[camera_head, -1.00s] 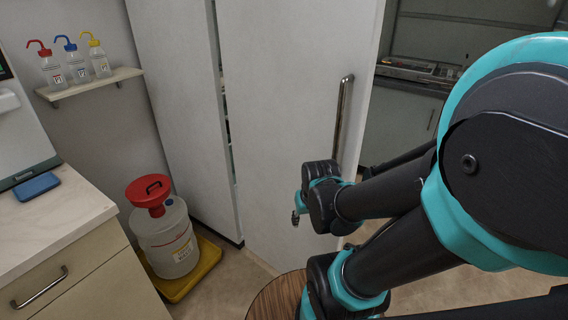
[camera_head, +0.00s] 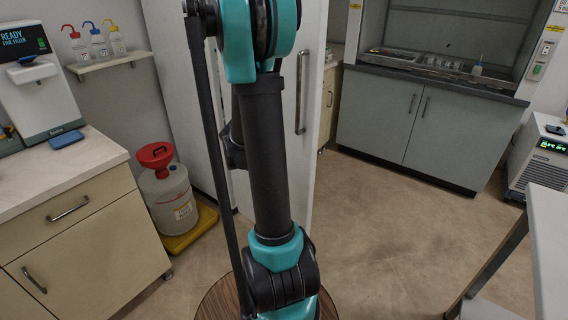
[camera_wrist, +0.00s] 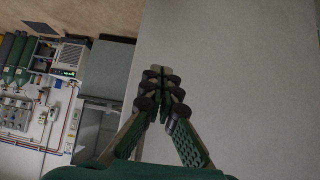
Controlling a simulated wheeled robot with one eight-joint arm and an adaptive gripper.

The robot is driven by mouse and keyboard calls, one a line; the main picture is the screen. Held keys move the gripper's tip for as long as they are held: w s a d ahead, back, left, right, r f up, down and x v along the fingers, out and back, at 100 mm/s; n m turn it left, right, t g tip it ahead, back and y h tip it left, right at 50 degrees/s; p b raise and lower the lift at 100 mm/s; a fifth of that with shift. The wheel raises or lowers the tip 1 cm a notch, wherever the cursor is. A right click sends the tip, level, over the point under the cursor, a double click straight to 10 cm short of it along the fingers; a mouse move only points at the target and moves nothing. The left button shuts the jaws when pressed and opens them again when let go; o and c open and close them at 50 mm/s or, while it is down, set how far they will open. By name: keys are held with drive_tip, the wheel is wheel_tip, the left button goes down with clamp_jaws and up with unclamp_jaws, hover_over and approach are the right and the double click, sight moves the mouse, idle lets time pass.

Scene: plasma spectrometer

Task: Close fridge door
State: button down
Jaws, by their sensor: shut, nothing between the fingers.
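The white fridge door (camera_head: 310,150) stands in the middle of the head view, with a vertical metal handle (camera_head: 301,92) near its right edge. My arm crosses in front of the door and hides much of it, so I cannot tell how wide the opening is. The fridge's white side (camera_head: 168,50) shows to the left. In the wrist view my gripper (camera_wrist: 160,75) is shut and empty, in front of a plain pale grey panel (camera_wrist: 245,80), likely the door; contact cannot be told. The gripper is not visible in the head view.
A red-capped canister (camera_head: 172,195) stands on a yellow tray (camera_head: 190,238) beside a drawer cabinet (camera_head: 85,225). A round wooden top (camera_head: 215,300) is low in front. Cabinets (camera_head: 385,110) stand behind, a white table (camera_head: 548,240) at right. The floor (camera_head: 400,230) between is clear.

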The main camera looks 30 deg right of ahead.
sight(301, 158)
drive_tip(key=x, duration=0.8)
drive_tip(key=d+r+x, duration=0.1)
drive_tip(key=x, duration=0.2)
drive_tip(key=shift+w+d+f, duration=0.2)
drive_tip(key=shift+d, duration=0.15)
drive_tip(key=shift+w+d, duration=0.25)
drive_tip(key=shift+d, duration=0.4)
drive_tip(key=shift+d, duration=0.1)
